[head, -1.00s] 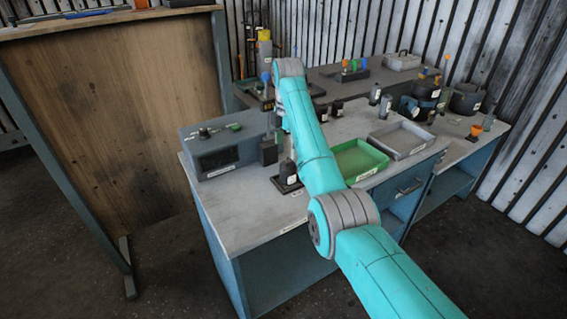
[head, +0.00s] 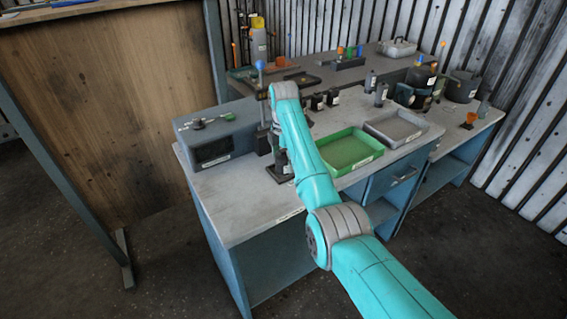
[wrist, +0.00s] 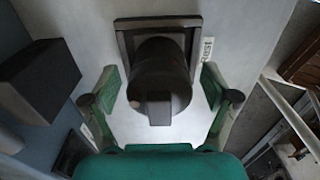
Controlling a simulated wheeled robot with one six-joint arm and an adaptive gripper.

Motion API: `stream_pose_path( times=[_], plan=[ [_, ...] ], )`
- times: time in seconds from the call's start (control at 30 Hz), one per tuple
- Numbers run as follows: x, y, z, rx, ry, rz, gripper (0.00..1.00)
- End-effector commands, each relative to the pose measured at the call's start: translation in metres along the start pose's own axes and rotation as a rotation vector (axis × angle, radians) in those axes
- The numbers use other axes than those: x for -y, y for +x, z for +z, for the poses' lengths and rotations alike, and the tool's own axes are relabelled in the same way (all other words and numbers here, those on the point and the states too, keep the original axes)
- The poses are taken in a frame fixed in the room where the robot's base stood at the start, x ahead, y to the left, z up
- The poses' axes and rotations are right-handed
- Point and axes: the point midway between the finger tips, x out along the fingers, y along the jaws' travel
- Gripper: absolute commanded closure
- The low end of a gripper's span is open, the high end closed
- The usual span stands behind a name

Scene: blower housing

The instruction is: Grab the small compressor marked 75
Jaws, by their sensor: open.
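A dark, round, upright part (wrist: 155,80) with a small block on top stands in a dark square holder (wrist: 190,24) in the wrist view. I cannot read a 75 on it. My gripper (wrist: 160,72) is open, with one green finger on each side of this part and gaps between. In the head view my arm mostly hides the gripper; the dark holder (head: 280,172) shows in part beside it, near the bench's front. Several small dark cylinders with white labels (head: 317,101) stand farther back; their marks are too small to read.
A green tray (head: 378,152) and a grey tray (head: 424,130) lie right of my arm. A grey box (head: 213,140) stands at the left, with a blue-ball stand (head: 261,66) beside it. Larger dark vessels (head: 465,88) stand at the back right. The bench's front left is clear.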

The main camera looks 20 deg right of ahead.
Motion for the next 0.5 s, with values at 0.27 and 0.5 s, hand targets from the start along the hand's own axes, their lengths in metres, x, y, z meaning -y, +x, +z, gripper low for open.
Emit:
stream_pose_path(
  times=[0.27,0.5],
  plan=[
    [-0.0005,0.0099,-0.0002,0.001,0.000,0.002,0.14],
    [-0.0004,0.0099,-0.0003,0.001,0.000,0.001,0.61]
  ],
)
